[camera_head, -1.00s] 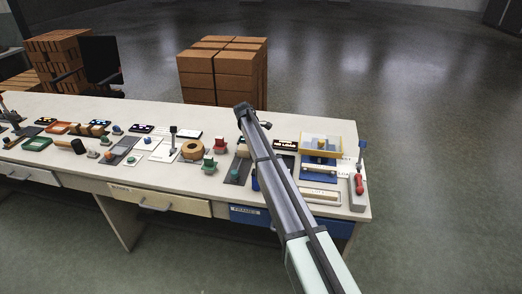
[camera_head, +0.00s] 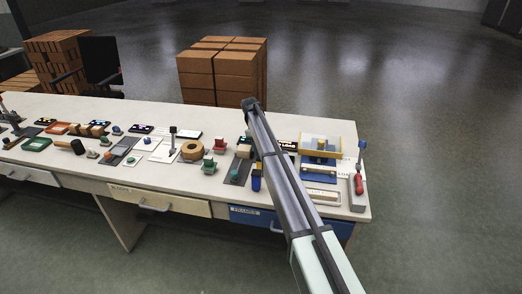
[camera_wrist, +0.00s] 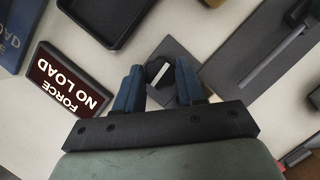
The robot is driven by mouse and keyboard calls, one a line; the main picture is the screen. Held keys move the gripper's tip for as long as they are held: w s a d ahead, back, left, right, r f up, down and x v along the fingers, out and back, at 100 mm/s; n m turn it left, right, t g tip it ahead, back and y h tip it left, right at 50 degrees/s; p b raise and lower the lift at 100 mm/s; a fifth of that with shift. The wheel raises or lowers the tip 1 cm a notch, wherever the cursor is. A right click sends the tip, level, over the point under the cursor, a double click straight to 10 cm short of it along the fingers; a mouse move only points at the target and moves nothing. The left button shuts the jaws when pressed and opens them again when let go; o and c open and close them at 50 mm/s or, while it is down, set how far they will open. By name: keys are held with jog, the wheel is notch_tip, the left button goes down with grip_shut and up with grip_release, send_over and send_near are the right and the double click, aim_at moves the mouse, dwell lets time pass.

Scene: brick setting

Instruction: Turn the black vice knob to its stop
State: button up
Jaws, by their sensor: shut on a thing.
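The black knob (camera_wrist: 159,70) with a white pointer line shows in the wrist view, on a dark grey plate (camera_wrist: 178,52). The white line runs at a slant. My gripper (camera_wrist: 158,84) has its two blue fingers on either side of the knob and is shut on it. In the head view my arm covers the knob and the gripper's fingers.
A display reading FORCE NO LOAD (camera_wrist: 68,82) lies left of the knob in the wrist view. A dark tray (camera_wrist: 105,18) and a grey slotted plate (camera_wrist: 265,45) are close by. In the head view, a blue and yellow fixture (camera_head: 320,147) and a red-handled device (camera_head: 358,186) stand to the right.

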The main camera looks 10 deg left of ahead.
jog(key=shift+m+y, duration=0.4)
jog(key=shift+m, duration=0.7)
jog(key=shift+d, duration=0.1)
jog(key=o, duration=1)
jog(key=shift+g, duration=0.3)
jog(key=shift+o, duration=0.2)
